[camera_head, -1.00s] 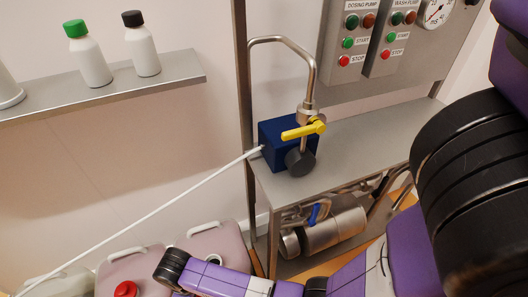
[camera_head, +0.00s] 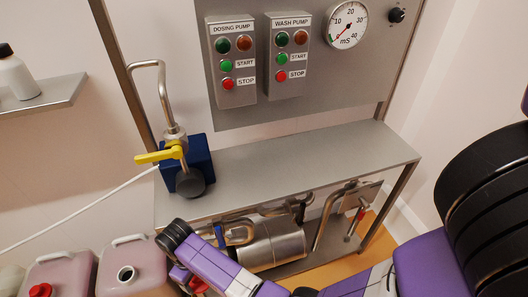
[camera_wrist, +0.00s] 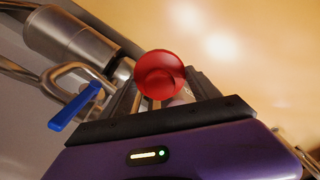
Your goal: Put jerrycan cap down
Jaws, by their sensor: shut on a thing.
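The red jerrycan cap (camera_wrist: 158,72) is between the two fingers of my gripper (camera_wrist: 163,88) in the wrist view, and the gripper is shut on it. In the head view the held cap (camera_head: 198,286) shows low, just right of the jerrycans, partly hidden by my arm. An open pink jerrycan (camera_head: 148,264) with a bare dark mouth stands left of my gripper. Another pink jerrycan (camera_head: 72,275) with a red cap on it stands further left. What lies directly under the held cap is hidden in the head view.
A steel bench (camera_head: 290,160) carries a blue block (camera_head: 202,155) with a yellow-handled valve (camera_head: 160,155) and a bent pipe. Its top is bare to the right. Below are a steel pump (camera_head: 272,245) and pipes; a blue lever (camera_wrist: 75,108) is close by in the wrist view.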

